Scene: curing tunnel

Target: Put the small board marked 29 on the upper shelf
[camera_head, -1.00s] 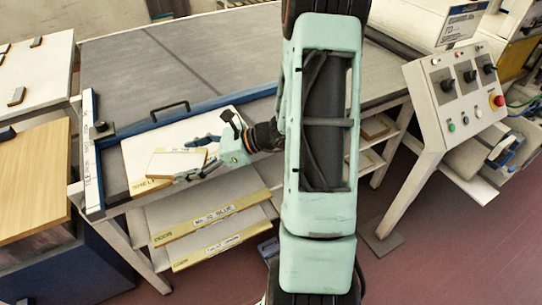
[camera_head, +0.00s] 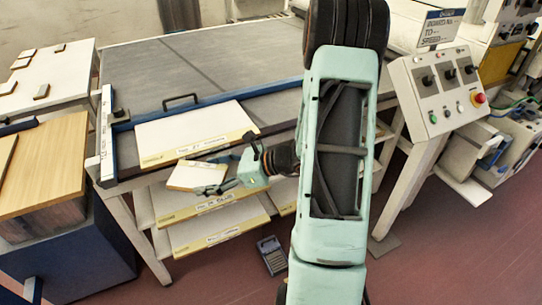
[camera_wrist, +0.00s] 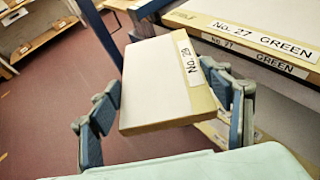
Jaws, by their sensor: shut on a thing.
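The small board (camera_head: 196,176) is cream with a yellow-brown edge. In the wrist view the small board (camera_wrist: 155,85) has a white label reading "No." and a number that looks like 29, its last digit unclear. My gripper (camera_head: 208,186) is shut on it, with one finger at each side; the wrist view also shows my gripper (camera_wrist: 160,82). The board is held in the air, tilted, in front of the table's front edge. Below the tabletop, the upper shelf (camera_head: 143,207) carries a wide labelled board (camera_head: 213,203), partly behind my gripper.
A wide board (camera_head: 193,133) lies at the tabletop's front, near a blue rail with a black handle (camera_head: 181,99). Another wide board (camera_head: 222,235) is on the lower level. A control box (camera_head: 440,85) stands right, a wooden-topped cabinet (camera_head: 45,165) left. A grey keypad-like object (camera_head: 271,256) is low.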

